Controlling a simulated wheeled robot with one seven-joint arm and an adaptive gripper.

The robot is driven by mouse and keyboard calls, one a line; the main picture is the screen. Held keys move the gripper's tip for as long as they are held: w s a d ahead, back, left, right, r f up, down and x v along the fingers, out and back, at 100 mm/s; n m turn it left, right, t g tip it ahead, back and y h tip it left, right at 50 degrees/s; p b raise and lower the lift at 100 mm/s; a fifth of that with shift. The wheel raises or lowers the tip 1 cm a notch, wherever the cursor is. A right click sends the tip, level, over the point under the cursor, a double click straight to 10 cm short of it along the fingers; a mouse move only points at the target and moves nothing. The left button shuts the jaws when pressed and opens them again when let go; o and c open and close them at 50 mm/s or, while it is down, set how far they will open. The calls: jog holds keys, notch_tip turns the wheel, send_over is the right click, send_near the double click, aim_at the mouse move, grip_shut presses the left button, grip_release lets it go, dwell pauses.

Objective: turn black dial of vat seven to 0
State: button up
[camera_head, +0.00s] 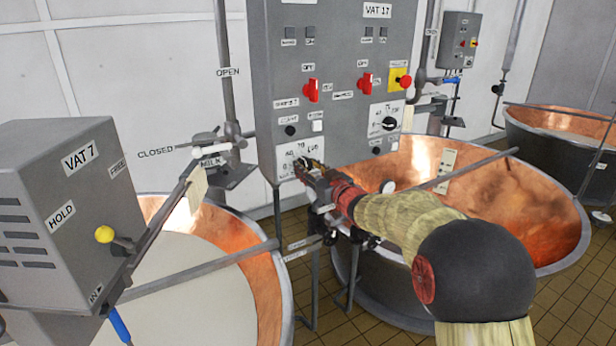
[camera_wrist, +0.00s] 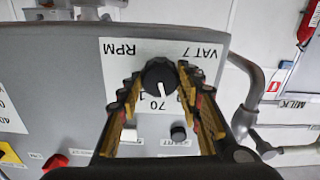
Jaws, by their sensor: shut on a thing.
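The black dial (camera_wrist: 160,74) sits on a white plate (camera_wrist: 112,50) marked VAT 7 and RPM, which appears upside down in the wrist view. The number 70 and part of another number show by the dial; its exact setting is too small to tell. My gripper (camera_wrist: 160,88) has a finger on either side of the dial and is shut on it. In the head view my gripper (camera_head: 306,170) reaches the lower left of the grey control panel (camera_head: 264,75) and hides most of the dial. Part of the plate (camera_head: 285,154) shows beside it.
Red switches (camera_head: 311,90), a yellow-backed red button (camera_head: 400,79) and another black dial (camera_head: 389,123) are on the same panel. The VAT 7 box (camera_head: 75,190) stands left. Copper vats (camera_head: 500,190) stand below and right.

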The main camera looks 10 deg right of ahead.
jog(key=n+b, duration=0.4)
jog(key=n, duration=0.1)
jog(key=n+b, duration=0.2)
jog(key=shift+f, duration=0.25)
jog(key=shift+n+b, duration=2.65)
jog(key=shift+n, duration=0.95)
jog(key=shift+r+n, duration=0.1)
jog(key=shift+n, duration=0.2)
jog(key=o, duration=1.1)
jog(key=shift+o, duration=0.3)
jog(key=shift+r, duration=0.1)
jog(key=v, duration=1.2)
